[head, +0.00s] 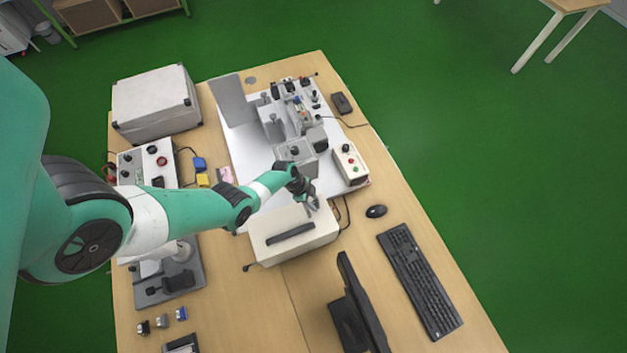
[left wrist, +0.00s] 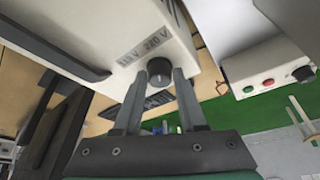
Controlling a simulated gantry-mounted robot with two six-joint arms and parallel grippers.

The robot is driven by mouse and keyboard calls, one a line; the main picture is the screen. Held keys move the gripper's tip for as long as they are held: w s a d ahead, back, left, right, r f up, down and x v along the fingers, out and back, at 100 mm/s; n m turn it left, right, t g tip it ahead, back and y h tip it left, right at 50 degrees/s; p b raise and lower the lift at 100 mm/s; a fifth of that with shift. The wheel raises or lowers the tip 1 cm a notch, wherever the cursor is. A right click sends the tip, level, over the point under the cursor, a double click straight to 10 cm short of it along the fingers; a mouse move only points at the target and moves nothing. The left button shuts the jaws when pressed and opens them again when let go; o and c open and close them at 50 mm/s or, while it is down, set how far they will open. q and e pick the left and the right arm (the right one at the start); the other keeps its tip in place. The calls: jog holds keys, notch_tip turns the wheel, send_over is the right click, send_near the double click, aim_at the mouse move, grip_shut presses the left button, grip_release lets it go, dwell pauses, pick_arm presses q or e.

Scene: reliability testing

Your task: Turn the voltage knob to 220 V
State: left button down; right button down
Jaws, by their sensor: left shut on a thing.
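The voltage knob (left wrist: 159,70) is a small dark round knob on the side of a pale box (head: 280,228) with a dark handle on top. In the left wrist view, labels (left wrist: 144,47) reading about 110 V and 220 V sit beside the knob, on the box (left wrist: 118,28). My left gripper (left wrist: 160,80) is shut on the knob, with one finger on each side of it. In the head view, my left gripper (head: 313,203) is at the box's upper right edge and the knob is hidden. Which label the knob points to is too small to tell. My right gripper is not in view.
A control box with red and green buttons (head: 350,165) stands close to the right of the gripper. A test fixture (head: 285,125) stands behind. A mouse (head: 376,211), keyboard (head: 420,280) and monitor (head: 362,300) are at the right and front. Cables run beside the pale box.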

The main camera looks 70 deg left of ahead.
pick_arm(q)
jog(key=shift+a+f+m+g+h, duration=0.1)
jog(key=shift+m+g+h, duration=0.2)
jog(key=shift+m, duration=1)
jog(key=shift+c, duration=2.4)
grip_release()
